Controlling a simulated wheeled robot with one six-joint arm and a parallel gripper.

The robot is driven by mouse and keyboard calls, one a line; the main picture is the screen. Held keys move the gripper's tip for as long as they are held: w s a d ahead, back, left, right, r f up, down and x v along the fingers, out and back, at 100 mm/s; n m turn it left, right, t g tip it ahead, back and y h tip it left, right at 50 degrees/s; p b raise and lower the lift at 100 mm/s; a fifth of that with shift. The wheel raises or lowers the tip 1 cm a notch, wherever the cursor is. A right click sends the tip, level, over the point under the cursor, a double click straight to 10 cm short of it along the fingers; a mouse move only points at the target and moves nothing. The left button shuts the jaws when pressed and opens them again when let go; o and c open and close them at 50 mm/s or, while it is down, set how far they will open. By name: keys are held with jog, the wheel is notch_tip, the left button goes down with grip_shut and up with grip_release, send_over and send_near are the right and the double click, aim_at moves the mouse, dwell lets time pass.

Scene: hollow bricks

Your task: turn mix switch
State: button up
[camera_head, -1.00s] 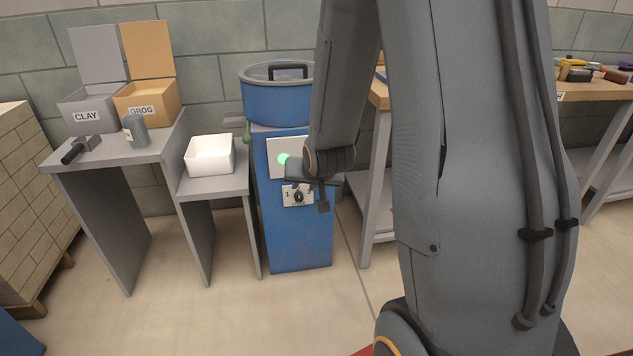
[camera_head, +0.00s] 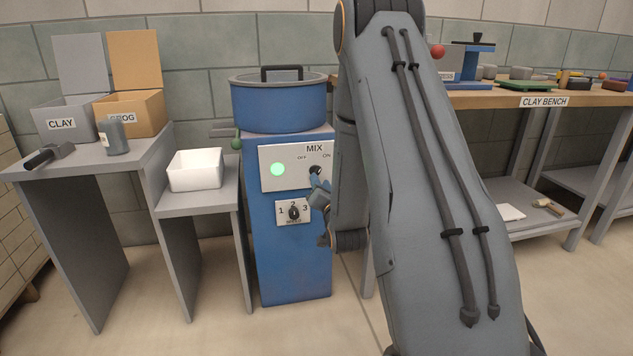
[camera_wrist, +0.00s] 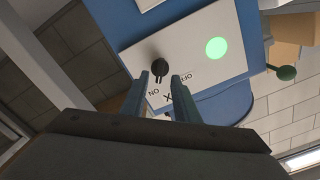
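The mix switch (camera_head: 315,171) is a dark round knob on the white panel (camera_head: 270,183) of the blue mixer (camera_head: 290,255), below the word MIX and between OFF and ON. It also shows in the wrist view (camera_wrist: 158,68), where its pointer seems to face the ON mark. A round lamp (camera_head: 278,169) left of it is lit green. My gripper (camera_wrist: 160,82) is open, with a finger on each side of the knob's lower end. The fingers look empty; whether they touch the knob I cannot tell. In the head view my gripper (camera_head: 320,188) is just below the knob, partly hidden by my arm.
A numbered speed knob (camera_head: 294,213) is below the panel. A white bin (camera_head: 195,170) stands on the low grey table at left. The clay bench (camera_head: 560,98) is at right.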

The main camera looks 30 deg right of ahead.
jog(key=b+x, duration=0.1)
jog(key=x, duration=0.4)
jog(key=shift+a, duration=0.1)
grip_shut()
